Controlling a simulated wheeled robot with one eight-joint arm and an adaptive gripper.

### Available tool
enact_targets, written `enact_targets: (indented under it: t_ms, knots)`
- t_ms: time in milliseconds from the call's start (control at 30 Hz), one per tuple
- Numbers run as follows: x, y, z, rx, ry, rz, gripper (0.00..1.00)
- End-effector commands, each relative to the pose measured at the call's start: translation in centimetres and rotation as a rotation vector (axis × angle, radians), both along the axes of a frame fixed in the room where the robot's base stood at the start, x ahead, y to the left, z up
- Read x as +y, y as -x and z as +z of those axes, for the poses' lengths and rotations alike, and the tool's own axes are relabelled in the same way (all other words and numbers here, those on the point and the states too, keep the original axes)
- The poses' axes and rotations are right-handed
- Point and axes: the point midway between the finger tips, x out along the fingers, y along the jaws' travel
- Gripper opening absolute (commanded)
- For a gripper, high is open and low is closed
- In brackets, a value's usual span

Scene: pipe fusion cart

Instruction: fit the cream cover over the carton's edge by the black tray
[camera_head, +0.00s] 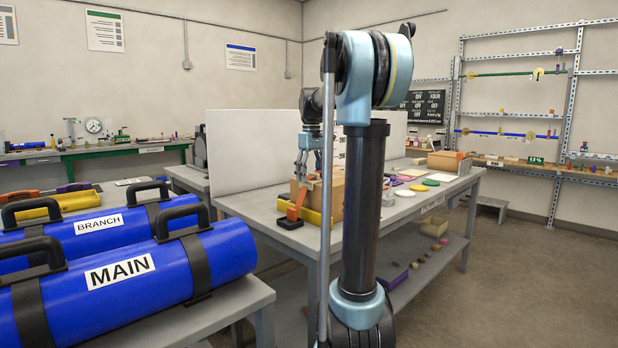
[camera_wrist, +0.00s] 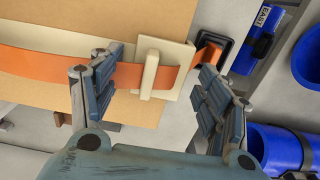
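The tan carton (camera_wrist: 100,18) stands on the grey table and also shows in the head view (camera_head: 337,190). An orange strap (camera_wrist: 45,65) runs across it towards the small black tray (camera_wrist: 226,46), which also shows in the head view (camera_head: 290,223). The cream cover (camera_wrist: 175,52) is at the carton's edge near the tray, with a raised bar by the strap; whether it is seated on the edge I cannot tell. My gripper (camera_wrist: 158,64) is open, its fingers apart on either side of the cover; it also shows above the carton in the head view (camera_head: 305,172).
A yellow piece (camera_head: 313,216) lies beside the carton. A white panel (camera_head: 255,150) stands behind it. Coloured discs (camera_head: 418,188) lie further right on the table. Large blue cylinders marked MAIN (camera_head: 120,270) and BRANCH (camera_head: 97,224) fill the left foreground.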

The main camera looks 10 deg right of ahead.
Motion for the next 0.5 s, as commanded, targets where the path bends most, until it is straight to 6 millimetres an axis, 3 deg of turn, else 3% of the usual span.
enact_targets:
  t_ms: [500]
  knots:
    - [-0.02,0.00,0.72,0.000,0.000,0.000,0.73]
